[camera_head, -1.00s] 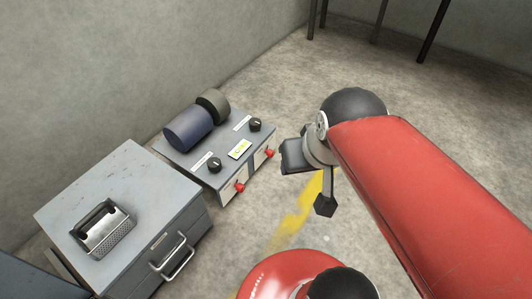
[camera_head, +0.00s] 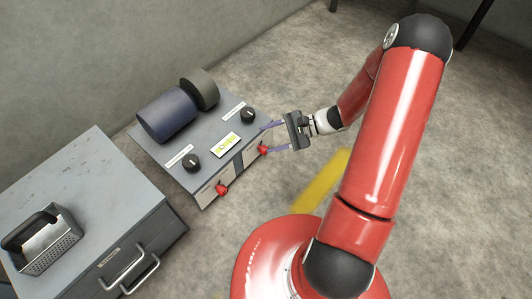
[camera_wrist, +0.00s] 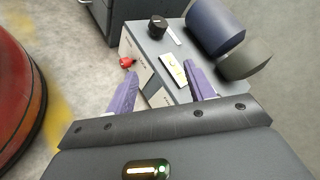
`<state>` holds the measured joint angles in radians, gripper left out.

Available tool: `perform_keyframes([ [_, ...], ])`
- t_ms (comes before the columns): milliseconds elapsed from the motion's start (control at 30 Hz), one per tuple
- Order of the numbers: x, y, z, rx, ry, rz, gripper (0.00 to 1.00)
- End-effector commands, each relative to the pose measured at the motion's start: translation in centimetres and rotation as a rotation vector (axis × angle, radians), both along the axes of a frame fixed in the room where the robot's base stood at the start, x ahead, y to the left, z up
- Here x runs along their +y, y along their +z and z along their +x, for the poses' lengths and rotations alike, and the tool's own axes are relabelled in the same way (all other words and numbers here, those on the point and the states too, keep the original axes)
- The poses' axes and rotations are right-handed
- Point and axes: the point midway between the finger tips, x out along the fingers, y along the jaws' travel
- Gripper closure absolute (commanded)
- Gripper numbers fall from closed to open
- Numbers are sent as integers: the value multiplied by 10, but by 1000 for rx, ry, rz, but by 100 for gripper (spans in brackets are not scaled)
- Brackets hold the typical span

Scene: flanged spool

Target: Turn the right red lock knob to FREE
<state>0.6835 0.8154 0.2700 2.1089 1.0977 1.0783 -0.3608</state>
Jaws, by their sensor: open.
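The right red lock knob (camera_head: 263,150) sits on the front face of the grey control box (camera_head: 205,193), below the right black dial. My gripper (camera_head: 268,137) is open at the right end of the box, its two purple fingers reaching toward that knob. One fingertip is near the knob; I cannot tell whether they touch. In the wrist view, the fingers of my gripper (camera_wrist: 160,68) are spread and nothing shows between them but the box. The left red knob (camera_head: 221,189) also shows in the wrist view (camera_wrist: 127,62). The right red knob is hidden there.
Black dials (camera_head: 191,162) and (camera_head: 248,115) and a lit display (camera_head: 226,144) are on the box top, with a blue drum (camera_head: 167,115) and a dark roller (camera_head: 201,88) behind. A grey cabinet (camera_head: 105,185) carrying a grater-like tool (camera_head: 42,240) stands left. Floor to the right is clear.

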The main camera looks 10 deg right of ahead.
Motion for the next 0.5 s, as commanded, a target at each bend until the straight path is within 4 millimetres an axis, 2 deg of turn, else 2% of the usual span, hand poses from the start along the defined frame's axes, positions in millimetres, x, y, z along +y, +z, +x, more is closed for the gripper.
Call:
perform_keyframes([
  [33,-5,-30,5,34,-77,78,47],
  [200,-23,-101,24,107,-345,301,47],
  [400,-41,-174,34,175,-637,505,47],
  [500,-47,-199,35,199,-739,566,47],
])
